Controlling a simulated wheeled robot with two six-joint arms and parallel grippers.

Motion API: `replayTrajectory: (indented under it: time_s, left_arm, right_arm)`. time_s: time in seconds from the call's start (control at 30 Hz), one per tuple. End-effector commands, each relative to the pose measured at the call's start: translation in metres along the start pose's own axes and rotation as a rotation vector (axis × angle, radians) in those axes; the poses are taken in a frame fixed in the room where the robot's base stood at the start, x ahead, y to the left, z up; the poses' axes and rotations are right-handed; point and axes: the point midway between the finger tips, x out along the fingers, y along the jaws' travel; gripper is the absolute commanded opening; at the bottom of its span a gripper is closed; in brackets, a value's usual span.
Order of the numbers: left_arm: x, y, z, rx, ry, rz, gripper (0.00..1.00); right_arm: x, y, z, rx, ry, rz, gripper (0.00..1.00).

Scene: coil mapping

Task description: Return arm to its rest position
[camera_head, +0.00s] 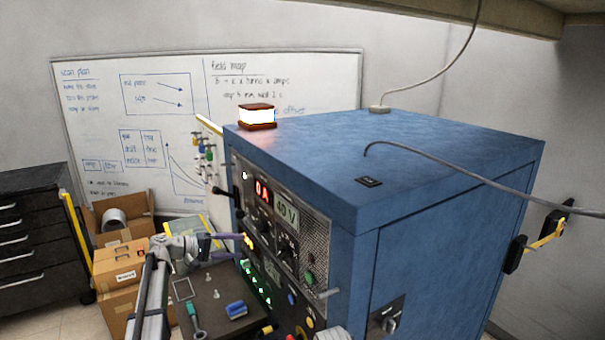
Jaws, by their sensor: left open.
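My left arm (155,293) comes up from the bottom left. My left gripper (240,247) is open, with two purplish fingers pointing right toward the front panel of the blue power cabinet (450,225). The fingertips are close to small orange parts on the panel; I cannot tell whether they touch. No held object shows between the fingers. The panel has a red display reading 0 A (262,191), knobs and green lights. My right gripper does not show.
A small dark table (215,310) below the left gripper holds a blue object (236,310) and a teal-handled tool (196,322). Cardboard boxes (120,262) and a dark drawer cabinet (35,240) stand at left. A grey cable (470,176) crosses the cabinet top. A whiteboard (290,75) is behind.

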Motion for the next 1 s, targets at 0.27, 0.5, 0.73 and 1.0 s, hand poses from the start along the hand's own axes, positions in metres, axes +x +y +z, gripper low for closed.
replayTrajectory:
  time_s: [0.27,0.5,0.73,1.0]
  left_arm:
    - [0.039,-0.095,0.193,0.163,-0.169,-0.559,0.72]
    - [-0.001,-0.153,0.294,0.335,-0.258,-0.985,0.72]
    - [-0.046,-0.174,0.347,0.484,-0.307,-1.271,0.72]
    - [0.000,-0.160,0.401,0.613,-0.480,-1.304,0.72]
  right_arm:
    - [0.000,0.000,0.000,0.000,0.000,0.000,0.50]
    - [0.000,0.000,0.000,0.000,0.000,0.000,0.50]
    - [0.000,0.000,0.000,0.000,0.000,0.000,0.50]
    - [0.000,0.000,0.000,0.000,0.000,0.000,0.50]
